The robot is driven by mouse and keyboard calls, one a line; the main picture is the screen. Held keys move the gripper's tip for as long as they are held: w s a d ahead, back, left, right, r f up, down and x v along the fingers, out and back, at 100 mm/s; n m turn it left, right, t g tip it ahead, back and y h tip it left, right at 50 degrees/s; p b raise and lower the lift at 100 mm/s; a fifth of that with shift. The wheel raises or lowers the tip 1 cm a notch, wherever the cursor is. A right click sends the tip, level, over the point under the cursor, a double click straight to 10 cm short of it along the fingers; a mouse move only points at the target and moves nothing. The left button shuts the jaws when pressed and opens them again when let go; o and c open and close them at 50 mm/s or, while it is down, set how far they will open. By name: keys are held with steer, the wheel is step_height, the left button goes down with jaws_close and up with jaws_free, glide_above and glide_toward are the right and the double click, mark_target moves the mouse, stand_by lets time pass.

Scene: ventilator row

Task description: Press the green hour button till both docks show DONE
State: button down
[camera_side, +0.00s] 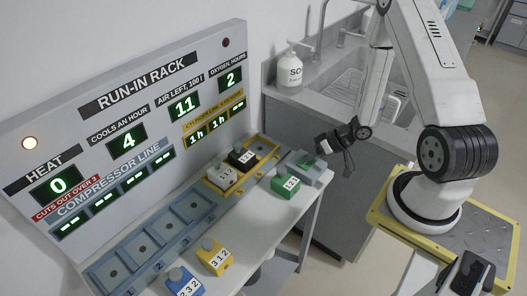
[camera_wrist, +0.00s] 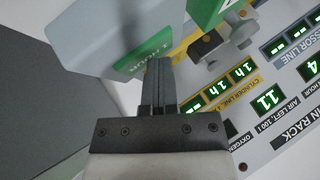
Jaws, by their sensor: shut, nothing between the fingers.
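My gripper (camera_side: 323,147) is shut and empty, close to the green hour button (camera_side: 307,163) on a grey-blue box at the right end of the bench. In the wrist view the closed fingertips (camera_wrist: 158,68) overlap the edge of the green button face (camera_wrist: 140,54); I cannot tell whether they touch it. The rack panel (camera_side: 175,75) reads heat 0, cools an hour 4, air left 11, oxygen hours 2. The cylinder line display (camera_side: 213,123) shows 1h, 1h and dashes. The compressor line display (camera_side: 134,180) shows only dashes. A white unit marked 112 (camera_side: 222,174) and a black unit (camera_side: 242,157) stand in yellow docks.
A green unit marked 122 (camera_side: 285,185) stands on the bench near the button box. A yellow unit 312 (camera_side: 214,257) and a blue unit 232 (camera_side: 184,282) stand at the front. The blue docks (camera_side: 141,247) are empty. A soap bottle (camera_side: 289,69) stands by the sink behind.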

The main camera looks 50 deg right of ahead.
mark_target(309, 163)
steer(key=shift+r, duration=0.8)
steer(key=shift+r, duration=0.15)
steer(key=shift+r, duration=2.35)
steer(key=shift+w, duration=0.1)
